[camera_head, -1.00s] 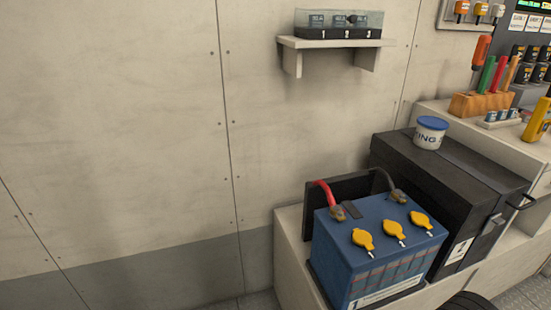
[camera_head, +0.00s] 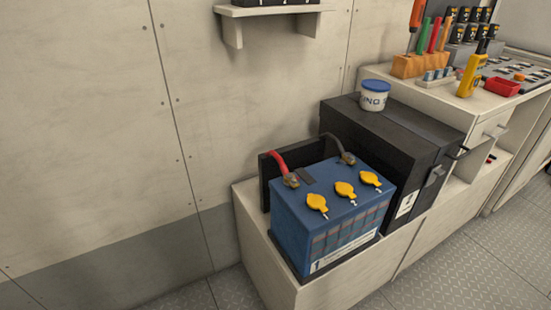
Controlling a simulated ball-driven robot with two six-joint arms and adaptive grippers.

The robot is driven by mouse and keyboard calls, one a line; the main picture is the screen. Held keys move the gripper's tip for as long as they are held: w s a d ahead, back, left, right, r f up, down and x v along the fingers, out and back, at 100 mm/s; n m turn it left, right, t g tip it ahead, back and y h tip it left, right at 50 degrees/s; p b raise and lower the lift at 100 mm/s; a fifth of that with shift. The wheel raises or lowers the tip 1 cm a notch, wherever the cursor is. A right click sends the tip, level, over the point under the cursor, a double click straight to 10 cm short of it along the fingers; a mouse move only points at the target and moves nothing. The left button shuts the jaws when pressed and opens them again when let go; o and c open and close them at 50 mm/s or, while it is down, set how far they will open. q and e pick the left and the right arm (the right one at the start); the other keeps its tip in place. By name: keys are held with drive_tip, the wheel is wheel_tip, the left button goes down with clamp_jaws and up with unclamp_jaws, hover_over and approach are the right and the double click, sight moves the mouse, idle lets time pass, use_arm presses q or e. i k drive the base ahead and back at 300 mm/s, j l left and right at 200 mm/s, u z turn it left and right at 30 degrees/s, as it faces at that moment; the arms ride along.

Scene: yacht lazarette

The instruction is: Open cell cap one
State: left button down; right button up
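A blue battery (camera_head: 330,215) with a label marked 1 stands on a low pale bench. Three yellow cell caps sit in a row on its top: a left cap (camera_head: 317,202), a middle cap (camera_head: 345,190) and a right cap (camera_head: 371,179). All three look seated; their small number marks are too small to read surely. A red cable (camera_head: 278,160) and a dark cable (camera_head: 335,143) run to terminals at the battery's back. Neither of my grippers shows in the head view.
A black box (camera_head: 400,135) stands right behind the battery, with a white tub (camera_head: 375,96) on its lid. A wooden tool block (camera_head: 421,65) and a yellow tool (camera_head: 473,75) are on the counter. A wall shelf (camera_head: 275,10) hangs above. Floor at front right is clear.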

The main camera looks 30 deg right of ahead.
sight(316, 201)
drive_tip(key=z, duration=1.15)
drive_tip(key=u, duration=0.15)
